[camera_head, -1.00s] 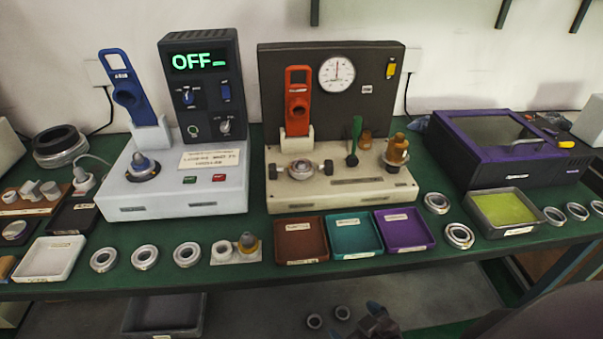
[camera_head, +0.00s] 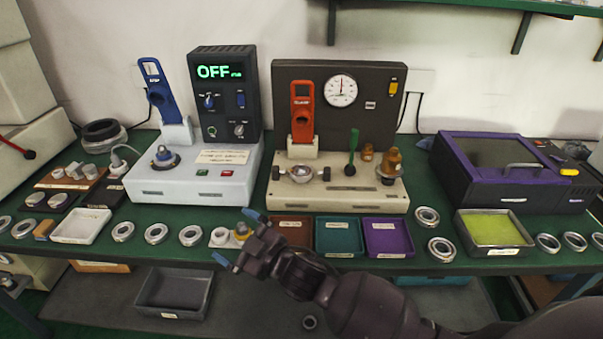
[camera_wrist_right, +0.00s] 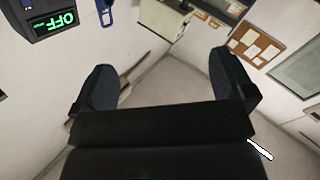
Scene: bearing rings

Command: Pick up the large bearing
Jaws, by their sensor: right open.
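Several metal bearing rings lie along the bench front; which one is the large bearing I cannot tell for sure. Three rings are left of centre: a left one (camera_head: 123,231), a middle one (camera_head: 155,233) and a right one (camera_head: 190,235). Two more, an upper ring (camera_head: 427,217) and a lower ring (camera_head: 441,247), lie right of the purple tray. A big dark-topped ring (camera_head: 102,135) sits at the back left. My right gripper (camera_head: 238,237) is open and empty, in front of the bench's middle; its blue fingers also show in the right wrist view (camera_wrist_right: 163,85). My left gripper is out of view.
Brown (camera_head: 291,243), teal (camera_head: 338,250) and purple (camera_head: 387,252) trays line the front edge. Behind stand a white heater unit (camera_head: 190,183) reading OFF and a gauge press (camera_head: 335,195). A purple-lidded box (camera_head: 510,190) is right. A grey bin (camera_head: 175,290) is below.

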